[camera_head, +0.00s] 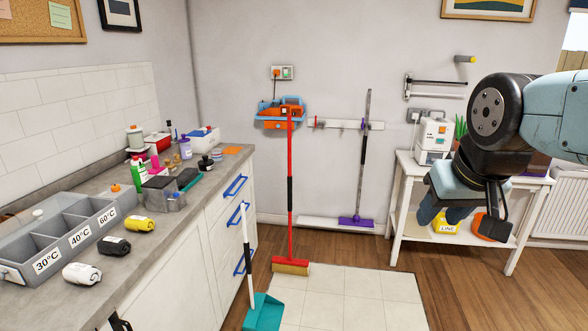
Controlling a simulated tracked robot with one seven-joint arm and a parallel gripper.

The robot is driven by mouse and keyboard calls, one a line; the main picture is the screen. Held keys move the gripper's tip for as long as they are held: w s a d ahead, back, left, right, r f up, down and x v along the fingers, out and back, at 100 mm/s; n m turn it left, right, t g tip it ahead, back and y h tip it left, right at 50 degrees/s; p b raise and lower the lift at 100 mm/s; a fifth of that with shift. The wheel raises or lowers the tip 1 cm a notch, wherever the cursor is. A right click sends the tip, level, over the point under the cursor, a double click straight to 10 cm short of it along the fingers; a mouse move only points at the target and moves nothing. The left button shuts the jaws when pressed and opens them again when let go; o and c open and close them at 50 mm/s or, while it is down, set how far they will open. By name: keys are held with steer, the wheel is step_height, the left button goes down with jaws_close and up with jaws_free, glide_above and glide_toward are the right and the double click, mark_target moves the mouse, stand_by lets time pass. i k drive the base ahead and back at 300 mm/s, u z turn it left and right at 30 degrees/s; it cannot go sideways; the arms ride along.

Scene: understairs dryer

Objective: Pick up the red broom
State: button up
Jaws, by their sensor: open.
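The red broom (290,149) stands upright near the back wall in the middle of the head view. It has a long red handle with a black grip section and a tan head (291,266) on the floor. Its top overlaps a blue and orange wall-mounted piece (268,122); I cannot tell whether it is held there. My gripper (462,214) is at the right, pointing down in front of the white side table. It is open, appears empty, and is well to the right of the broom, apart from it.
A teal dustpan (264,313) with an upright handle stands in front of the broom, by the counter (196,207). A purple-headed mop (360,186) hangs from a wall rail. The white table (400,205) stands at right. Pale floor tiles (350,300) are clear.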

mark_target(289, 266)
steer(key=u, duration=0.05)
steer(key=i, duration=2.2)
steer(key=z, duration=1.9)
steer(key=i, duration=1.05)
steer(key=u, duration=2.25)
